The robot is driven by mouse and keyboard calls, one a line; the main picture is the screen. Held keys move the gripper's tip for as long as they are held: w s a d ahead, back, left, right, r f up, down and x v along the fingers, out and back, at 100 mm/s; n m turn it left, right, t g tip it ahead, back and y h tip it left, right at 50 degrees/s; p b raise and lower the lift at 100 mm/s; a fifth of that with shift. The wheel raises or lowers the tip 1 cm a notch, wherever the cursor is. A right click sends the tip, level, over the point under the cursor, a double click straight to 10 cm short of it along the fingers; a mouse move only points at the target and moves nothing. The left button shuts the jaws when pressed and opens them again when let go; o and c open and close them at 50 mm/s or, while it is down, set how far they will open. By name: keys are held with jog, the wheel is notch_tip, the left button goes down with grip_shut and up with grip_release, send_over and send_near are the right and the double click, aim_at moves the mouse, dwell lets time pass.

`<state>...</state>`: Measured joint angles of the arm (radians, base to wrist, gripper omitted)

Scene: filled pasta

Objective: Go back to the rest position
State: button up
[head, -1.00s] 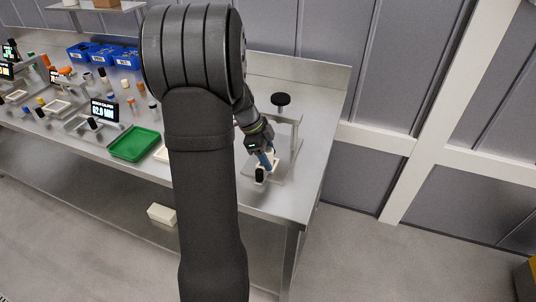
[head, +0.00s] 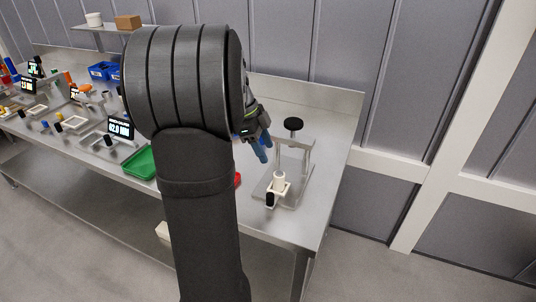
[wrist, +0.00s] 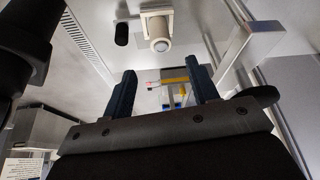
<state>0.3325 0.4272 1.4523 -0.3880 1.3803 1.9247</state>
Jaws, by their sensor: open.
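My gripper (head: 264,151) is open and empty, with blue fingers, raised above the bench up and left of the press stand. In the wrist view my gripper (wrist: 163,90) shows its two fingers apart with nothing held between them. A white cylinder (head: 279,181) stands upright in the pale holder on the base of the metal press stand (head: 294,143), which has a black knob. The cylinder also shows in the wrist view (wrist: 160,45), apart from the fingers. My upper arm hides part of the bench.
A black cylindrical piece (head: 270,200) is at the front of the holder. A green tray (head: 141,163) and a small display (head: 121,127) are left of my arm. A red item (head: 238,180) is partly hidden behind my arm.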

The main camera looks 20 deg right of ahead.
aim_at(280, 172)
dwell(0.3)
jog(key=x, duration=1.2)
jog(key=shift+f, duration=0.25)
notch_tip(280, 172, up, 3)
jog(key=shift+f, duration=0.1)
jog(key=shift+r, duration=0.5)
jog(key=shift+f, duration=0.1)
